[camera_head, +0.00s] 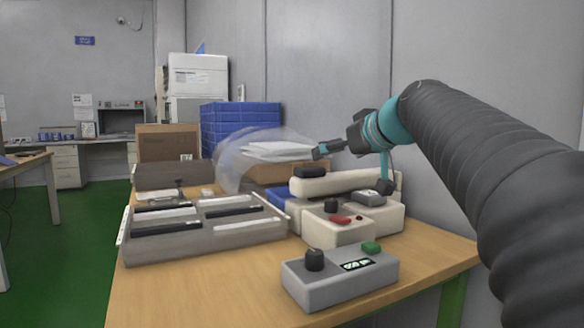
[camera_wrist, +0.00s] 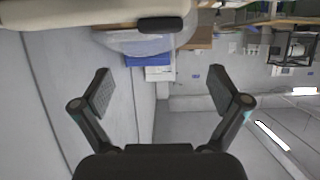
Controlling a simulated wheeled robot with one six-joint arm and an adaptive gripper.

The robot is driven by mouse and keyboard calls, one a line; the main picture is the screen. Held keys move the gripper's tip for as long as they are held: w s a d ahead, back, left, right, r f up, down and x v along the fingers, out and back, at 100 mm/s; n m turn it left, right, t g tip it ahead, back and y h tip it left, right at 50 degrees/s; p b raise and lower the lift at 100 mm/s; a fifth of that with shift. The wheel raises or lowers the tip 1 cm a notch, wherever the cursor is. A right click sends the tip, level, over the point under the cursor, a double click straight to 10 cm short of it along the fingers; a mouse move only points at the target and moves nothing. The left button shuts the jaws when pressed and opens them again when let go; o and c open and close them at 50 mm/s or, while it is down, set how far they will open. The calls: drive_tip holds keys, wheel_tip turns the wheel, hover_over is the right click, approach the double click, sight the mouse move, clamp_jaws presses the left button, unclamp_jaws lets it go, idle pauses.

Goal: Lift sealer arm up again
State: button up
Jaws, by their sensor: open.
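The sealer (camera_head: 338,226) is a cream machine with a red button and a black knob, at the right back of the wooden table. Its long cream arm (camera_head: 345,181) lies low and nearly level across it, with a black handle (camera_head: 309,172) at the left end. The sealer arm (camera_wrist: 70,12) and handle (camera_wrist: 160,24) also show at the top of the wrist view. My gripper (camera_head: 322,150) is above the sealer arm, apart from the handle. In the wrist view its fingers (camera_wrist: 158,88) are spread wide, with nothing between them.
A grey divided tray (camera_head: 205,250) fills the table's left. A grey control box (camera_head: 340,278) with a black knob and green button stands in front. A clear bag (camera_head: 262,150) and blue crates (camera_head: 240,118) are behind. A wall (camera_head: 480,60) rises behind the sealer.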

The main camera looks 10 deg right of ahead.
sight(310, 168)
drive_tip(key=x, duration=1.2)
drive_tip(key=shift+w+a+f+p, duration=0.15)
drive_tip(key=shift+w+f+p, duration=0.1)
drive_tip(key=shift+f+p, duration=0.05)
